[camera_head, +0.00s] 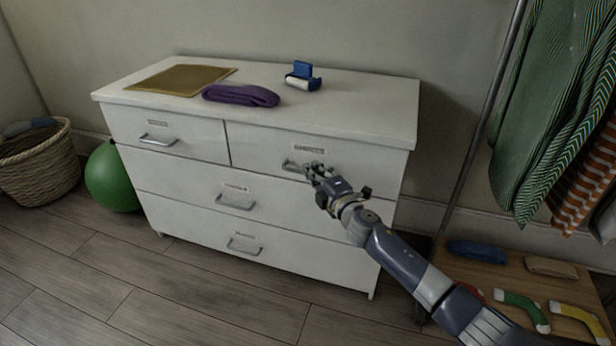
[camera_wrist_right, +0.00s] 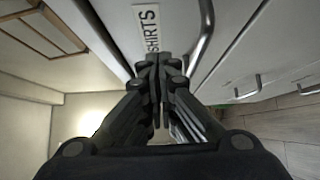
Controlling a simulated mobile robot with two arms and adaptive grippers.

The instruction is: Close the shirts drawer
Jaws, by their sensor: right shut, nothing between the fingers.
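The shirts drawer (camera_head: 258,146) is the upper right drawer of a white dresser (camera_head: 375,110). Its front looks about level with the drawer beside it; I cannot tell whether a small gap stays. In the right wrist view its label (camera_wrist_right: 147,28) reads SHIRTS, beside a curved metal handle (camera_wrist_right: 207,28). My right gripper (camera_head: 314,171) is shut and empty, at the right end of that handle, close to the drawer front. In the wrist view its fingers (camera_wrist_right: 158,68) are together just below the label; contact is unclear. My left gripper is not in view.
A folded purple cloth (camera_head: 240,96), a brown mat (camera_head: 180,80) and a blue-and-white item (camera_head: 302,78) lie on the dresser. A green ball (camera_head: 112,178) and wicker basket (camera_head: 38,170) stand left. Hanging clothes (camera_head: 550,110) and a low wooden shelf (camera_head: 500,275) are right.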

